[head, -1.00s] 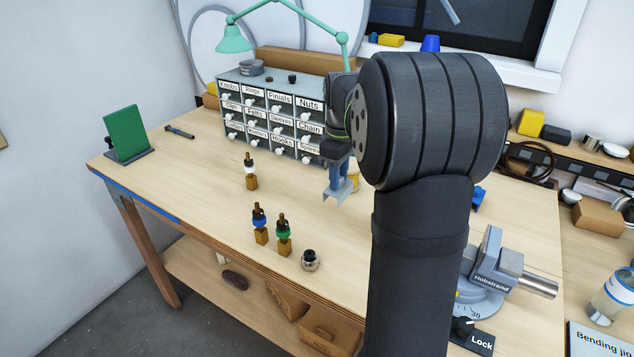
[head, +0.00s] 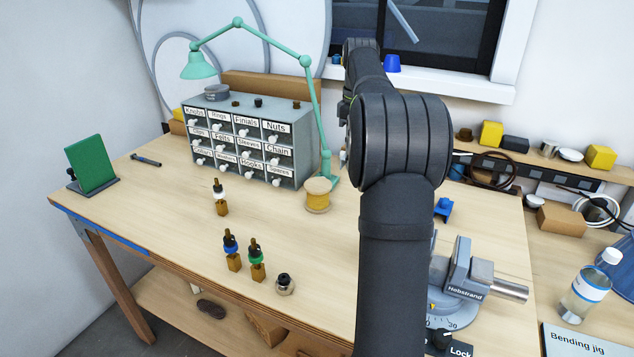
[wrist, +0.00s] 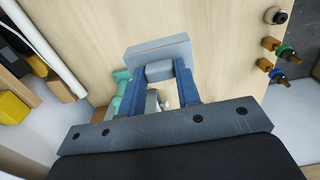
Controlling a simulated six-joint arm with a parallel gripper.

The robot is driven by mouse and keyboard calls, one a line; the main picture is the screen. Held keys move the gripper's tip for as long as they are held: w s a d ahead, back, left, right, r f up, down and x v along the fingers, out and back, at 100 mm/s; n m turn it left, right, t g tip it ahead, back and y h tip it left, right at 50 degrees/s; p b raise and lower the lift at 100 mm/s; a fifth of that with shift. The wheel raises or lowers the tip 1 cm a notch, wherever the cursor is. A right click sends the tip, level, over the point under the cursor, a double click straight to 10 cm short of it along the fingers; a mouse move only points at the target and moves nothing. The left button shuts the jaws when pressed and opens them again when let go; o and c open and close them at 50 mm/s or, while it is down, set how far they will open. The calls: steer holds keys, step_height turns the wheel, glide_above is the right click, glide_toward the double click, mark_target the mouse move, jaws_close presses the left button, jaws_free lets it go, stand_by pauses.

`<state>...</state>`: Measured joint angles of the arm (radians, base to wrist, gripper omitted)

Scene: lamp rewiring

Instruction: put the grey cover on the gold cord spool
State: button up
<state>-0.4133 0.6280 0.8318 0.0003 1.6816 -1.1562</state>
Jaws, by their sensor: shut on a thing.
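The gold cord spool (head: 317,197) stands upright on the bench in the head view, right of the drawer cabinet and by the lamp's foot. Its pale top flange is bare. My gripper (wrist: 160,76) shows in the wrist view, its blue fingers shut on a grey piece (wrist: 158,50), which I take for the grey cover. The piece has a flat plate beyond the fingertips and a block between them. In the head view my arm hides the gripper and the held piece. The spool cannot be made out clearly in the wrist view.
The green lamp (head: 310,120) arches over the labelled drawer cabinet (head: 240,140). Small brass-based parts (head: 255,262) and a round fitting (head: 285,284) stand at the front. The grey bending jig (head: 468,270) is at right. Bench between spool and front parts is clear.

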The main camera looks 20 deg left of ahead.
steer(key=shift+a+f, duration=2.7)
steer(key=shift+a, duration=0.15)
steer(key=shift+a+f, duration=2.7)
steer(key=shift+a, duration=0.15)
steer(key=o, duration=0.6)
steer(key=shift+f, duration=0.15)
steer(key=o, duration=0.4)
step_height(320, 180, up, 12)
steer(key=shift+r, duration=0.2)
